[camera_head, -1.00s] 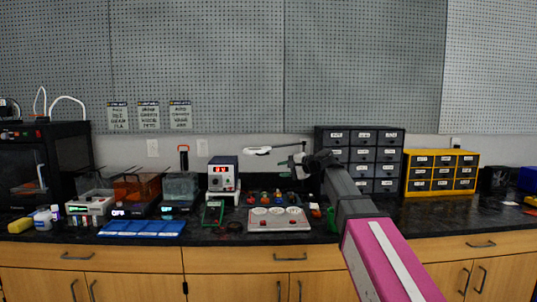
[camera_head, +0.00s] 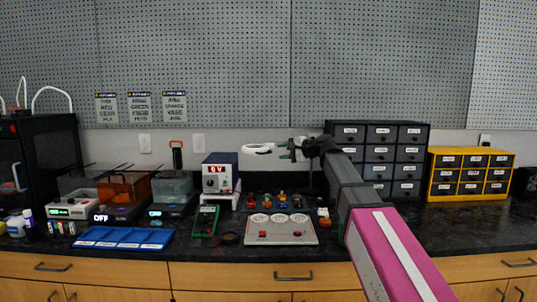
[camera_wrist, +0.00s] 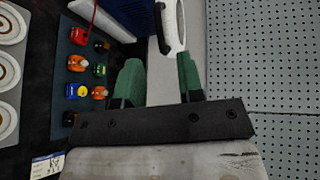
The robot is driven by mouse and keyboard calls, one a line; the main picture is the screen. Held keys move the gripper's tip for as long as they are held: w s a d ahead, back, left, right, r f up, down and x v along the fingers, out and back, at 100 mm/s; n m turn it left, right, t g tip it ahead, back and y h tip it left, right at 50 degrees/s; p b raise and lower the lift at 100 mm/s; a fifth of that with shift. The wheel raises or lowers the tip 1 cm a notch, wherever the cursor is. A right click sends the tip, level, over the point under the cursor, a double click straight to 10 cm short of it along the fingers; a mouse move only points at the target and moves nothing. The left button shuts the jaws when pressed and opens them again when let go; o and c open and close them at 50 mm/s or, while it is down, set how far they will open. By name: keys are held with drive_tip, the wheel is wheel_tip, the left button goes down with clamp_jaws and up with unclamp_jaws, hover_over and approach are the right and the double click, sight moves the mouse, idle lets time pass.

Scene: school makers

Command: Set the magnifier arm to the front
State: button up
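The magnifier's white head (camera_head: 257,149) shows in the head view above the bench, just left of my gripper (camera_head: 289,150). Most of its arm is hidden behind my gripper and wrist. In the wrist view a white looped part of the magnifier (camera_wrist: 171,28) is at the top, beyond and between the fingertips. My gripper (camera_wrist: 160,76) has two green-padded fingers, set apart with a clear gap. Nothing is held between them, and I see no contact with the magnifier.
Below are a grey panel with round dials (camera_head: 281,231) and several small coloured parts on a dark mat (camera_wrist: 86,65). A white power supply (camera_head: 220,177) stands left. Black drawers (camera_head: 378,135) and yellow drawers (camera_head: 469,173) stand right. Pegboard (camera_wrist: 262,90) rises behind.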

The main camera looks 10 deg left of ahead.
drive_tip(key=x, duration=0.7)
drive_tip(key=shift+a, duration=0.25)
drive_tip(key=shift+w, duration=0.1)
clamp_jaws()
